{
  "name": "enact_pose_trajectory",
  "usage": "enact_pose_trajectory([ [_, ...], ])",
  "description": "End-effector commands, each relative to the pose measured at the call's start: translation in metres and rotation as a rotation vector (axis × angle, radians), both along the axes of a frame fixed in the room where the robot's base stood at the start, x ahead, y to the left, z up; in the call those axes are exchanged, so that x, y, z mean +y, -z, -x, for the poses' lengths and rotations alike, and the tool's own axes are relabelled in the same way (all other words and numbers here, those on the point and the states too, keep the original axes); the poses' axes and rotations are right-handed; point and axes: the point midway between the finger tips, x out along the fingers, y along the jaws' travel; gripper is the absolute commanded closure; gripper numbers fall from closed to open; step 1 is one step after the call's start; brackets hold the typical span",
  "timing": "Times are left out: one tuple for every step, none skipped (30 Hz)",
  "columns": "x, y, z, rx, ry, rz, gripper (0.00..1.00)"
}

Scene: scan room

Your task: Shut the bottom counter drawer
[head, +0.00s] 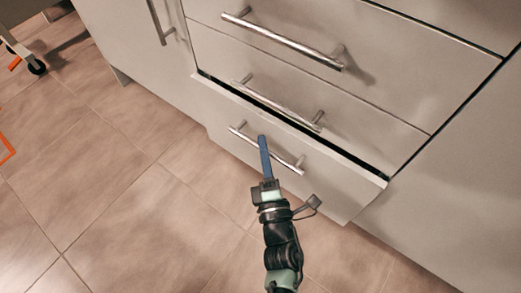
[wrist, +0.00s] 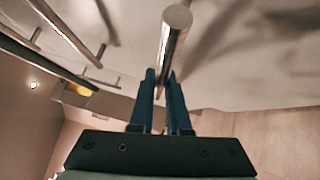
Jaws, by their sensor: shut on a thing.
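The bottom counter drawer (head: 335,187) has a light grey front and stands slightly open. A dark gap shows along its top edge. Its metal bar handle (head: 287,163) runs across the front and also shows in the wrist view (wrist: 172,42). My gripper (head: 262,140) has blue fingers, which reach over the handle in the head view. In the wrist view the fingers (wrist: 161,76) are close together with the bar between them, shut on it. The inside of the drawer is hidden.
Two more drawers with bar handles (head: 282,42) (head: 275,105) sit above and look shut. A cabinet door (head: 135,45) is at the left. Tiled floor (head: 130,190) is open in front and left. A caster wheel (head: 36,67) stands at the far upper left.

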Motion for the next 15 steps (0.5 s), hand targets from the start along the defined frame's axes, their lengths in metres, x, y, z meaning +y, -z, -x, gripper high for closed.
enact_pose_trajectory([
  [-0.006,-0.002,-0.008,0.000,0.004,0.002,1.00],
  [-0.009,-0.002,-0.012,0.000,0.004,0.002,1.00],
  [-0.012,-0.002,-0.016,0.000,0.004,0.001,1.00],
  [-0.014,-0.001,-0.019,0.001,0.004,0.002,1.00],
  [-0.016,-0.001,-0.021,0.001,0.004,0.001,1.00],
  [-0.018,-0.001,-0.024,0.003,0.004,-0.001,1.00],
  [-0.018,-0.001,-0.025,0.003,0.004,-0.001,1.00],
  [-0.019,0.000,-0.026,0.003,0.004,-0.001,1.00],
  [-0.019,0.000,-0.026,0.003,0.004,-0.002,1.00],
  [-0.020,0.000,-0.026,0.004,0.004,-0.002,1.00],
  [-0.020,0.000,-0.026,0.004,0.005,-0.002,1.00],
  [-0.020,0.000,-0.027,0.004,0.006,-0.002,1.00],
  [-0.020,0.000,-0.027,0.004,0.006,-0.002,1.00],
  [-0.020,0.000,-0.027,0.003,0.007,-0.002,1.00],
  [-0.021,0.000,-0.027,0.004,0.008,-0.003,1.00],
])
